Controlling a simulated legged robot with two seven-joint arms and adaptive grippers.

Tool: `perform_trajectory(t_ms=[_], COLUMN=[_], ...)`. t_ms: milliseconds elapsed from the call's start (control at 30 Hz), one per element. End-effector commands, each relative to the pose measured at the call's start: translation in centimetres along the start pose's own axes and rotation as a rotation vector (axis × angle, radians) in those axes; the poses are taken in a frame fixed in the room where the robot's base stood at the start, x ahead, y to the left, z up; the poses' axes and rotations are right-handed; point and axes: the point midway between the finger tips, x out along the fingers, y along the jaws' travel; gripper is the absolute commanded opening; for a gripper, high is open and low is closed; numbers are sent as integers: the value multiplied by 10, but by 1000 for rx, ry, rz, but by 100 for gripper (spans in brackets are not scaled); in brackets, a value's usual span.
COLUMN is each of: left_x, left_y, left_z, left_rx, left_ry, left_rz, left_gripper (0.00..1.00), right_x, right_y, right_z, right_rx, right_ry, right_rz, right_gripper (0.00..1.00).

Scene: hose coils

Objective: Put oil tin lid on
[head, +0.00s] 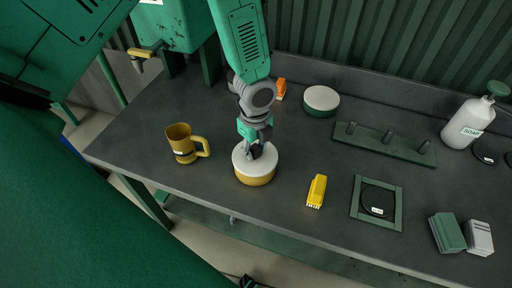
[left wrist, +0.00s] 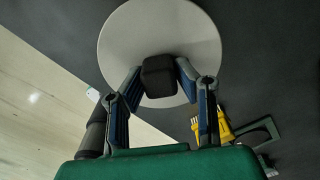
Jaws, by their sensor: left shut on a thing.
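A yellow tin (head: 256,181) stands near the front edge of the bench in the head view. A round white lid (head: 241,163) with a black knob (left wrist: 158,76) is at its top, looking level and lined up with it; I cannot tell whether it is fully seated. The lid fills the upper middle of the left wrist view (left wrist: 160,28). My left gripper (head: 256,151) points down from above, shut on the black knob. The knob is mostly hidden by the fingers in the head view. My right gripper is not in view.
A yellow mug (head: 181,146) stands left of the tin. A yellow brush-like object (head: 317,190) lies to the right. A green tin with a pale top (head: 321,101), a pegged rack (head: 385,143), a green frame (head: 377,198) and a soap bottle (head: 466,124) occupy the bench's back and right.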

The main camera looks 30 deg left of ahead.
Motion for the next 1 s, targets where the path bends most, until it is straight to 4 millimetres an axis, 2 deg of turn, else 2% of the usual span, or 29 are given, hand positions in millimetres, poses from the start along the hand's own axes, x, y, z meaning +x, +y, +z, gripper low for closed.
perform_trajectory(t_ms=[467,500,567,867,1000], left_x=[0,0,0,-1,-10], left_y=[0,0,0,0,-1], left_z=[0,0,0,0,0], left_rx=[0,0,0,0,-1], left_ry=[0,0,0,0,0], left_rz=[-1,-1,-1,-1,-3], left_gripper=[0,30,50,50,50], right_x=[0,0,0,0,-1], right_y=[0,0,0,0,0], right_z=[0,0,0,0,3], right_rx=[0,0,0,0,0], right_ry=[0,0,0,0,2], right_rz=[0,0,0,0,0], right_gripper=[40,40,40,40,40])
